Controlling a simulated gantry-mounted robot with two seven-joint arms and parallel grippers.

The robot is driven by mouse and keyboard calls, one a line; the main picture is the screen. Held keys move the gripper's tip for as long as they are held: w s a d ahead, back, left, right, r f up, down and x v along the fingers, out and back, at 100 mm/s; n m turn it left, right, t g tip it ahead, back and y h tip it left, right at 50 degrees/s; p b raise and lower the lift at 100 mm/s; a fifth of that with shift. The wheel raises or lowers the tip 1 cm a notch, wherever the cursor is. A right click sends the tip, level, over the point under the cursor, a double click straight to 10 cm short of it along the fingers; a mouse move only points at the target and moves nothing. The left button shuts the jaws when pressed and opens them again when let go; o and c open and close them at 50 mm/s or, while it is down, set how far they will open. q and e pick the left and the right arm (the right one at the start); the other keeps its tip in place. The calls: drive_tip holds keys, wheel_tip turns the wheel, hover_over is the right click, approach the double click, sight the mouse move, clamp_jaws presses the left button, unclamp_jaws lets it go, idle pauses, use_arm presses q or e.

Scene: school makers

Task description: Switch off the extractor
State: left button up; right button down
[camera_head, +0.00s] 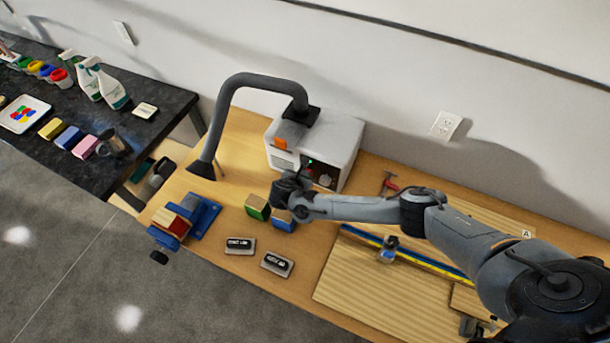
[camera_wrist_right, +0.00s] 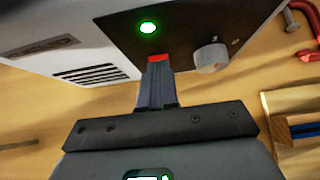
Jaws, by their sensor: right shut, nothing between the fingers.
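The extractor (camera_head: 335,140) is a white and grey box with a dark front panel and a curved black hose (camera_head: 235,90), standing at the back of the wooden bench. In the right wrist view its panel (camera_wrist_right: 185,40) shows a lit green lamp (camera_wrist_right: 148,27), a red switch (camera_wrist_right: 158,58) and a grey knob (camera_wrist_right: 211,57). My right gripper (camera_head: 285,187) is in front of the panel. In the wrist view its shut, empty fingers (camera_wrist_right: 157,72) reach up to the red switch and partly cover it; I cannot tell whether they touch. My left gripper is not in view.
A blue vise (camera_head: 205,214) with a wooden block stands left on the bench. Two sponge-like blocks (camera_head: 257,207) and two small labelled blocks (camera_head: 277,264) lie near the gripper. A red clamp (camera_head: 390,184) lies right of the extractor. A dark counter (camera_head: 75,185) stands at left.

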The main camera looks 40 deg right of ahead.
drive_tip(key=shift+w+d+r+y+p, duration=0.2)
drive_tip(key=shift+d+y+p, duration=0.15)
drive_tip(key=shift+p, duration=0.4)
drive_tip(key=shift+r+p, duration=0.8)
drive_tip(key=shift+p, duration=0.2)
